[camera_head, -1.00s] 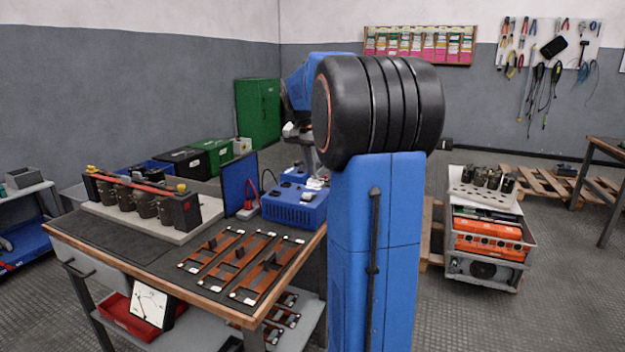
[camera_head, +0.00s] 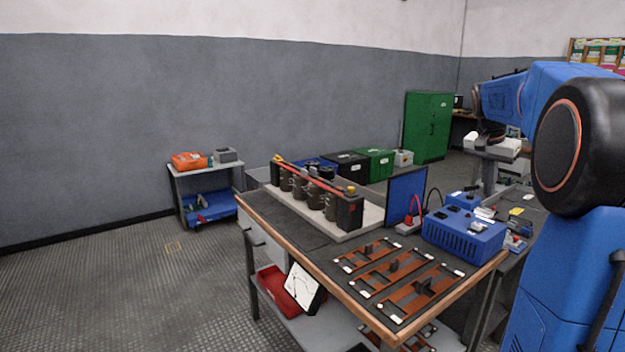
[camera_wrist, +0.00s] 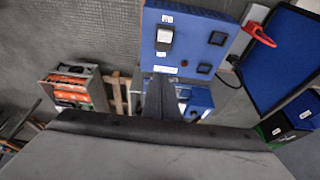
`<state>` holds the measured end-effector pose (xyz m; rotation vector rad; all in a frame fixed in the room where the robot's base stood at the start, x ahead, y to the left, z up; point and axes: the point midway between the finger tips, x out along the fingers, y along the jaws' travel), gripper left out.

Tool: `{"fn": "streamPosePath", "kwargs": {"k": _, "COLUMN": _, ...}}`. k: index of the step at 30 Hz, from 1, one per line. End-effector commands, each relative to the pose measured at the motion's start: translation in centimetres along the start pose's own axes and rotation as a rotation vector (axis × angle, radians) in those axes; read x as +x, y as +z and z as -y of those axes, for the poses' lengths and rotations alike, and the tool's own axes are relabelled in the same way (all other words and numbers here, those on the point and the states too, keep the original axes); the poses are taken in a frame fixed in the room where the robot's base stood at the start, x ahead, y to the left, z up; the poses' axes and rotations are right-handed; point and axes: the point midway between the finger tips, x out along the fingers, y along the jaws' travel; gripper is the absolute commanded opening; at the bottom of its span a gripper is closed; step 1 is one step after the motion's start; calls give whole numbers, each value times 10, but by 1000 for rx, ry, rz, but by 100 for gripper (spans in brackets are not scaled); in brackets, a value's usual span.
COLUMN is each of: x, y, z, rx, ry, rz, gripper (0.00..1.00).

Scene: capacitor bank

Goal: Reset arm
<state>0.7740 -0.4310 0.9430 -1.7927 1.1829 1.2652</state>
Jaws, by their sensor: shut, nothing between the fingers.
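My gripper (camera_wrist: 160,88) shows in the wrist view as a dark narrow pair of fingers, closed together with nothing between them. It lies in front of the blue power unit (camera_wrist: 186,45), which has black switches on its face. How far apart they are, I cannot tell. In the head view my blue arm reaches in from the right, and its grey wrist hangs behind the blue power unit (camera_head: 466,232). The fingertips are not clear there.
The workbench (camera_head: 300,238) carries a capacitor bank (camera_head: 318,198), brown busbar frames (camera_head: 398,276) and an upright blue panel (camera_head: 405,197). A green cabinet (camera_head: 428,126) stands behind. A small cart (camera_head: 207,190) stands left; floor there is clear.

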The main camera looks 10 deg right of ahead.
Motion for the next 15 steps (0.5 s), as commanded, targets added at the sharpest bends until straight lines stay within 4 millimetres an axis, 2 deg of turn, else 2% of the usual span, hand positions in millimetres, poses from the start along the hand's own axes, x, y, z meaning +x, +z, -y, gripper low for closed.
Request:
{"fn": "streamPosePath", "kwargs": {"k": 2, "x": -4, "y": 8, "z": 1, "rx": -16, "ry": -7, "rz": -1, "gripper": 0}}
{"fn": "streamPosePath", "kwargs": {"k": 5, "x": -12, "y": 33, "z": 4, "rx": -67, "ry": -27, "rz": -1, "gripper": 0}}
{"fn": "streamPosePath", "kwargs": {"k": 11, "x": -31, "y": 112, "z": 6, "rx": -235, "ry": -91, "rz": -2, "gripper": 0}}
{"fn": "streamPosePath", "kwargs": {"k": 15, "x": -38, "y": 170, "z": 0, "rx": -359, "ry": -138, "rz": -4, "gripper": 0}}
